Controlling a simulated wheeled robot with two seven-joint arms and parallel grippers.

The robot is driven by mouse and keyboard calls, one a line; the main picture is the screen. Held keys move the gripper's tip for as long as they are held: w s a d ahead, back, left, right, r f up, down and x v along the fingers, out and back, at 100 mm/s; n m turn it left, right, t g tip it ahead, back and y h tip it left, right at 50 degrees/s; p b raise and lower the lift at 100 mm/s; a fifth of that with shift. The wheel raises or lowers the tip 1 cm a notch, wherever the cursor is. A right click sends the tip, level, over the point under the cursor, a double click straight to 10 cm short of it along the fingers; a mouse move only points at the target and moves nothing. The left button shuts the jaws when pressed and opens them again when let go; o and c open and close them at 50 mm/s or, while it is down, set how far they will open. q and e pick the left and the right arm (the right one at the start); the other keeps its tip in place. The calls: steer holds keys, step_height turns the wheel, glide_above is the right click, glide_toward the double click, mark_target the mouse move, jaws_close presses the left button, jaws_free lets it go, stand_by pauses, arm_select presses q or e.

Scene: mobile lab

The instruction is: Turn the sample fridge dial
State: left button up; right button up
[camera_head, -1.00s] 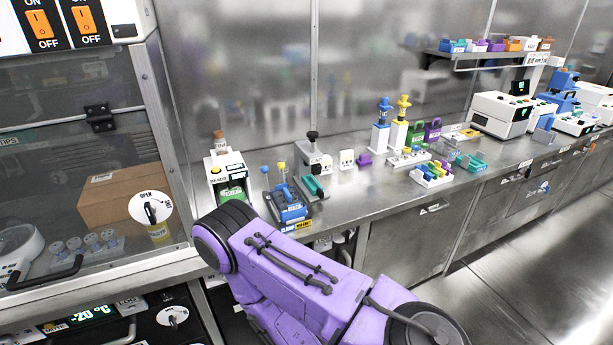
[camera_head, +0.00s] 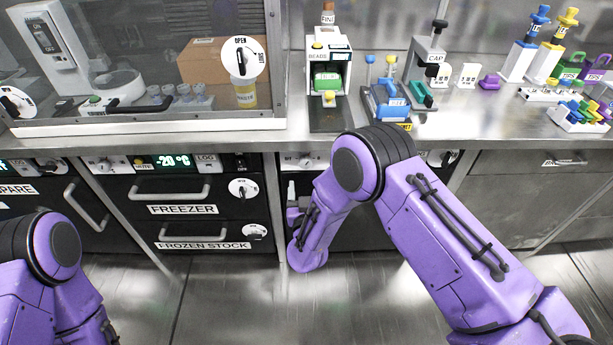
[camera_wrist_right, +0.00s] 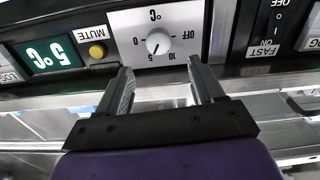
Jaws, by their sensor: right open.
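In the head view my right arm bends down in front of the bench and the gripper is mostly hidden. Only my left arm shows there, not its gripper.
A yellow MUTE button (camera_wrist_right: 97,51) and a FAST switch (camera_wrist_right: 266,48) flank the dial. The freezer (camera_head: 180,188) and frozen stock drawer (camera_head: 200,234) are left of my right arm. The bench top (camera_head: 260,140) with devices overhangs them. The floor in front is clear.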

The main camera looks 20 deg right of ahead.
mark_target(305, 164)
steer(key=x, duration=0.9)
steer(key=shift+w+d, duration=0.15)
steer(key=shift+w, duration=0.05)
steer(key=c, duration=1.1)
